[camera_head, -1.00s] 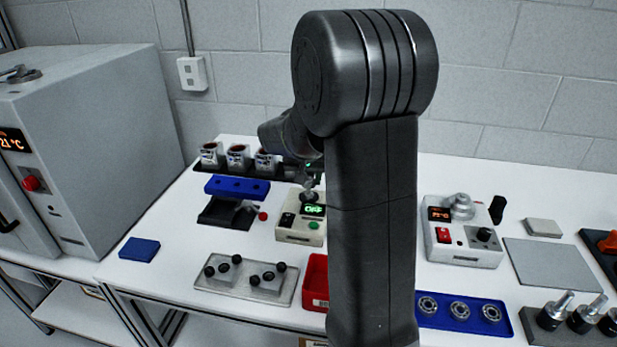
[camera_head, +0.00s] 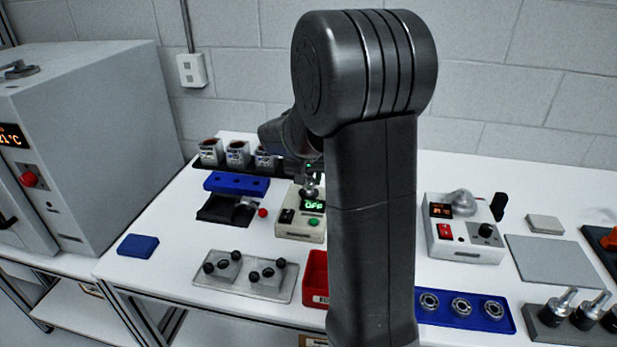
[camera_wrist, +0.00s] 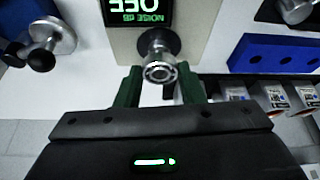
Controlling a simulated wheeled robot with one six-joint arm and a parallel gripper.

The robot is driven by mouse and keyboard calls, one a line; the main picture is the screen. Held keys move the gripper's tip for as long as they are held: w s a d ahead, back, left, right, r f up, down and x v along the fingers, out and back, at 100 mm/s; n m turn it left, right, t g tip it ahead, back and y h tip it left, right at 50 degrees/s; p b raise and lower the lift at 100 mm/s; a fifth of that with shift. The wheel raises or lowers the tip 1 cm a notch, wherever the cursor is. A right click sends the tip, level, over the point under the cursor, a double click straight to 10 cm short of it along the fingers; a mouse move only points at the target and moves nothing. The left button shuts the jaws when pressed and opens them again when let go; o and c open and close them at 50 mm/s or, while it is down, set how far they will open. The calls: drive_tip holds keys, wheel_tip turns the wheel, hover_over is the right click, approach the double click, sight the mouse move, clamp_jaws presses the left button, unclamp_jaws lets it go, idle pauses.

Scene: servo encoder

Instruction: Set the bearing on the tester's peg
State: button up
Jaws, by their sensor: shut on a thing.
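A grey round peg mount (camera_wrist: 158,42) stands out of the tester. A metal bearing (camera_wrist: 160,72) sits between the green fingers of my gripper (camera_wrist: 160,86), which are shut on it. The bearing lines up with the mount in the wrist view; I cannot tell whether it is seated on the peg. In the head view my arm hides most of my gripper.
A blue tray (camera_head: 447,321) with bearings lies at the right front. A red bin (camera_head: 314,282) stands partly behind my arm. A blue block (camera_head: 237,179) and a rack of labelled cups (camera_head: 237,153) are left of the tester. A grey plate (camera_head: 240,288) with black knobs lies in front.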

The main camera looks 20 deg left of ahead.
drive_tip(key=shift+f, duration=0.15)
drive_tip(key=shift+f+b, duration=0.55)
drive_tip(key=shift+b, duration=0.05)
drive_tip(key=o, duration=1.4)
drive_tip(key=shift+r, duration=0.15)
drive_tip(key=shift+r+p, duration=2.1)
drive_tip(key=shift+r, duration=0.7)
